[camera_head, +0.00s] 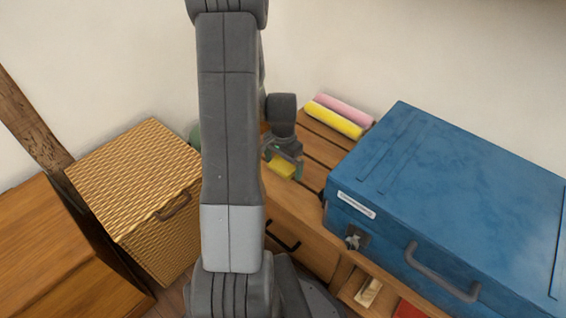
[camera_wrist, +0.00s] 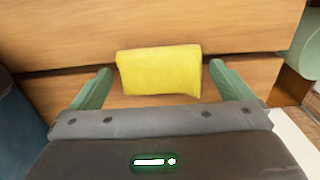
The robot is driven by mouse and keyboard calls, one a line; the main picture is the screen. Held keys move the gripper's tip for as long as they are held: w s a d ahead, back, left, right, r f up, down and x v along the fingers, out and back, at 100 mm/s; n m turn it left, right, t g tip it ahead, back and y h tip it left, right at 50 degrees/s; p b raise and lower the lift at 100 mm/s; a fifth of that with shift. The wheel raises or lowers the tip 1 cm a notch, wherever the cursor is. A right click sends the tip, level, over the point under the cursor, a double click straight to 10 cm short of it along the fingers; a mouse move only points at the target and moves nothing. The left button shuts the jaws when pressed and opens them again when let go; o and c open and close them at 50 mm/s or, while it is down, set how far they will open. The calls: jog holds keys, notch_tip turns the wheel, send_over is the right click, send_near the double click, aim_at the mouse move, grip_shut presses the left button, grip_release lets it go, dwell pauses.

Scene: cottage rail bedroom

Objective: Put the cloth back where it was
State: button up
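A small folded yellow cloth (camera_head: 281,168) lies on the slatted top of the wooden cabinet (camera_head: 290,205). In the wrist view the cloth (camera_wrist: 160,73) is in front of the palm, between the fingertips. My gripper (camera_head: 284,160) points down over it and is open, with its green fingers on either side. In the wrist view, clear gaps show between the cloth and both fingers of my gripper (camera_wrist: 160,70). My arm covers part of the cabinet's left side in the head view.
A large blue case (camera_head: 450,190) stands on the cabinet's right. A yellow roll (camera_head: 333,119) and a pink roll (camera_head: 345,109) lie at the back by the wall. A wicker box (camera_head: 135,185) stands left. A pale green rounded object (camera_wrist: 304,48) is at the wrist view's right.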

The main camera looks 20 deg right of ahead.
aim_at(283, 163)
jog(key=shift+r, duration=0.1)
notch_tip(283, 163, up, 12)
jog(key=p, duration=0.3)
jog(key=shift+p, duration=0.35)
